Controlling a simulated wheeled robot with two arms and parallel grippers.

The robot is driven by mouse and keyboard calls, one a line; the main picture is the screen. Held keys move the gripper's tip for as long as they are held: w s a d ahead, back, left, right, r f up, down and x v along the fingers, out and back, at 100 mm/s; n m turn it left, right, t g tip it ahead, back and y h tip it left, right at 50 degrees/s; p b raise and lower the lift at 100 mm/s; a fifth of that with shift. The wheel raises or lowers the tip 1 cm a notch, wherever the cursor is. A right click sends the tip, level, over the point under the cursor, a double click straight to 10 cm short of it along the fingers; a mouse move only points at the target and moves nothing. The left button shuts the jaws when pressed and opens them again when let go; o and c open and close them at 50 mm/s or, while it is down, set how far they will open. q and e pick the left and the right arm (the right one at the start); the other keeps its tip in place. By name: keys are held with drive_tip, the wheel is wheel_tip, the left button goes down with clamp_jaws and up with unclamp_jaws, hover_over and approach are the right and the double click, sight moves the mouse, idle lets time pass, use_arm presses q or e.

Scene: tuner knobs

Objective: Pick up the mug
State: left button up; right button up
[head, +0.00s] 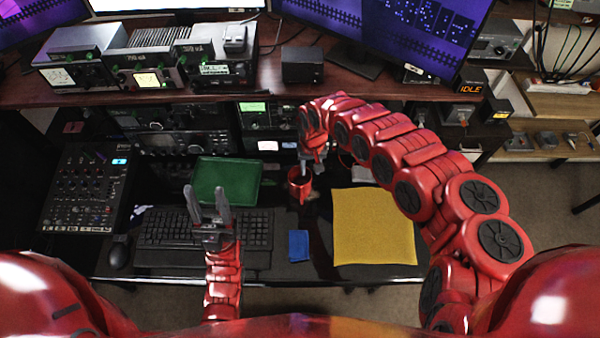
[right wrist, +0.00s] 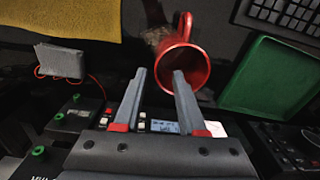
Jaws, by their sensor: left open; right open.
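The red mug (head: 299,184) stands on the black desk, right of the keyboard. It also shows in the right wrist view (right wrist: 205,72), with its opening toward the camera and its handle at the top. My right gripper (head: 305,164) is at the mug's far side in the head view, partly hidden by my arm. In the right wrist view its jaws (right wrist: 160,74) are open and empty. One fingertip overlaps the mug's opening and the other lies outside its rim; I cannot tell whether they touch. My left gripper (head: 205,192) is open and empty above the keyboard.
A green tray (head: 226,181) lies left of the mug, behind the keyboard (head: 165,229). A blue cloth (head: 299,246) and a yellow cloth (head: 375,226) lie in front and to the right. Radio equipment (head: 175,143) stands behind. A mixer (head: 82,188) is at left.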

sight(311, 182)
drive_tip(key=f, duration=0.1)
drive_tip(key=s+f, duration=0.1)
drive_tip(key=shift+f, duration=0.4)
drive_tip(key=shift+w+f+p, duration=0.25)
drive_tip(key=shift+f+p, duration=0.1)
drive_tip(key=shift+f, duration=0.1)
drive_tip(key=shift+w+d+f+b, duration=0.1)
drive_tip(key=shift+f+b, duration=0.1)
drive_tip(key=shift+f, duration=0.6)
drive_tip(key=shift+s+d+f+b, duration=0.1)
drive_tip(key=shift+f+b, duration=0.1)
drive_tip(key=shift+f, duration=0.55)
drive_tip(key=shift+w+d+f+b, duration=0.1)
drive_tip(key=shift+f+b, duration=0.1)
drive_tip(key=shift+f, duration=0.6)
clamp_jaws()
